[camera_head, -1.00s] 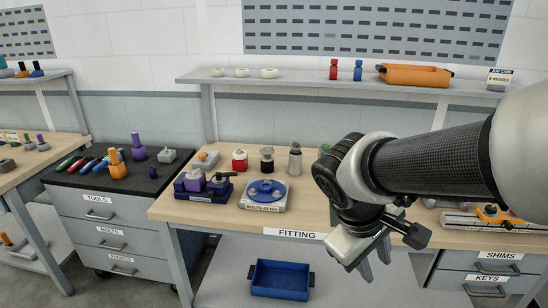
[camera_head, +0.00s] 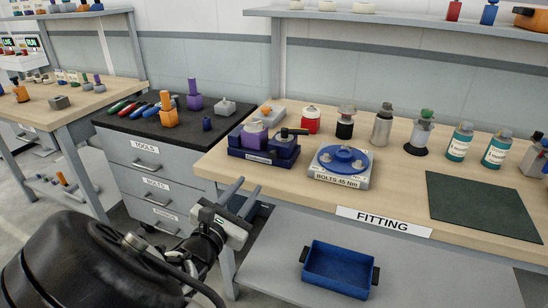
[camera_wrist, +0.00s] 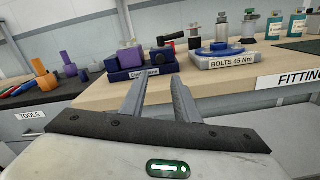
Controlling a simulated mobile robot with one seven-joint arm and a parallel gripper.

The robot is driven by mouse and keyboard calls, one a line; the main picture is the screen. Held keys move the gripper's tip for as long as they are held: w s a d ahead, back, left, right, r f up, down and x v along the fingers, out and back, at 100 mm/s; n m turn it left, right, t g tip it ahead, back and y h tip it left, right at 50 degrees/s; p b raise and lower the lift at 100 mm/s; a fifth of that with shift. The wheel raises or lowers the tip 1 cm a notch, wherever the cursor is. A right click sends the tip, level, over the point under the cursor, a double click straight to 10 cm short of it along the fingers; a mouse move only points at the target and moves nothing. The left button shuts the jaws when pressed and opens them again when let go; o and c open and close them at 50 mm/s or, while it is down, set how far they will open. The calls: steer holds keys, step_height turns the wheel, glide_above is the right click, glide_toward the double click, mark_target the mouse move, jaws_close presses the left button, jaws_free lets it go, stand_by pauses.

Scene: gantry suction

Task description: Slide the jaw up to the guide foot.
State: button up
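A dark blue clamping fixture (camera_head: 262,157) sits at the left end of the fitting bench. It carries a purple block with a grey piece (camera_head: 254,134) on the left and a blue block with a black lever (camera_head: 286,141) on the right. I cannot tell for sure which part is the jaw or the guide foot. The fixture also shows in the wrist view (camera_wrist: 141,73), just beyond my fingers. My gripper (camera_head: 250,186) is open and empty, in front of the bench's left edge and apart from the fixture. Both fingers (camera_wrist: 158,80) show spread in the wrist view.
A round blue plate on a grey base (camera_head: 343,161), labelled BOLTS 45 Nm, stands right of the fixture. Bottles and containers line the bench's back. A black-topped tool cabinet (camera_head: 145,155) stands left. A blue tray (camera_head: 338,272) sits on the lower shelf. A green mat (camera_head: 480,208) lies clear at right.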

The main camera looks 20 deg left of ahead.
mark_target(272, 156)
steer(key=w+b, duration=0.1)
steer(key=w, duration=0.4)
steer(key=w+d+b, duration=0.1)
steer(key=w, duration=0.4)
steer(key=w+b, duration=0.1)
steer(key=w, duration=0.4)
steer(key=shift+w+d, duration=0.2)
steer(key=shift+w, duration=0.15)
jaws_close()
